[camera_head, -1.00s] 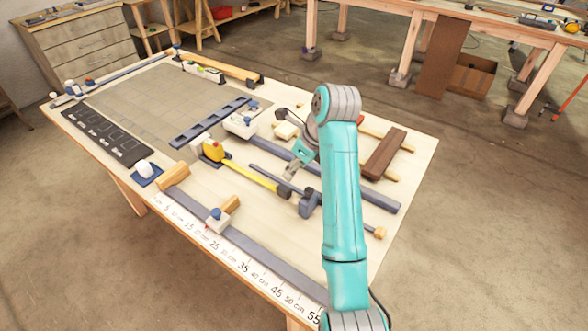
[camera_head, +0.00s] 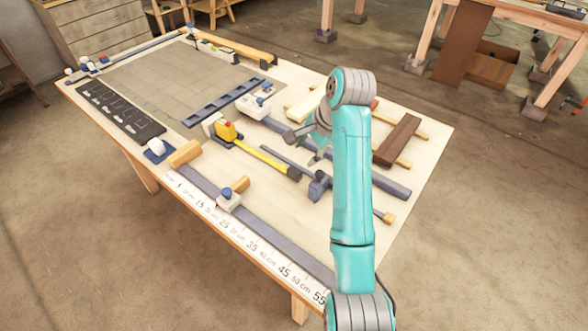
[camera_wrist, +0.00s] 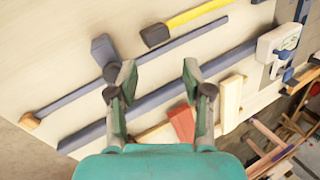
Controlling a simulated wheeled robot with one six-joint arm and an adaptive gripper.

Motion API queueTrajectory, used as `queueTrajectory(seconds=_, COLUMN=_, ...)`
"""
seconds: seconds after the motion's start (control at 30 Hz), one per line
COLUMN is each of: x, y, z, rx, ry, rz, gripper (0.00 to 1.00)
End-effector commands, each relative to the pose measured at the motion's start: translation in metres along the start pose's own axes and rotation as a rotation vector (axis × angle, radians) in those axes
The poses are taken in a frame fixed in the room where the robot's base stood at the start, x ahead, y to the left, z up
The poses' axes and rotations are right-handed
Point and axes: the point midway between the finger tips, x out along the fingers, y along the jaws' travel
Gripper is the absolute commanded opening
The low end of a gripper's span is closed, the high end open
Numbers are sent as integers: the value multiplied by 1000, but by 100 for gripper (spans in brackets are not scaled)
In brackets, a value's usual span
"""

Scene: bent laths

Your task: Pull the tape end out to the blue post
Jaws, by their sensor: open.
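My gripper (camera_wrist: 157,79) is open and empty, above the long dark laths. In the head view it is partly hidden by my arm. The tape end lies beyond the fingertips in the wrist view.
A thin dark bar (camera_wrist: 178,44) runs beside the post, and a thicker lath (camera_wrist: 150,100) lies parallel under the fingers. A reddish block (camera_wrist: 181,124) and pale wood strips lie near the right finger. A brown board (camera_head: 398,140) is to my arm's right.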

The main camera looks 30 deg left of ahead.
Motion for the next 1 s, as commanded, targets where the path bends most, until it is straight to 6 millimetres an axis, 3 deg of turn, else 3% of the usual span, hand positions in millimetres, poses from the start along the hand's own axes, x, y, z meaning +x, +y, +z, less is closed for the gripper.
queueTrajectory(seconds=0.7, x=6, y=1, z=0, rx=-1470, ry=-1, rz=0, gripper=50)
queueTrajectory(seconds=1.0, x=7, y=1, z=0, rx=-1823, ry=-1, rz=-1, gripper=50)
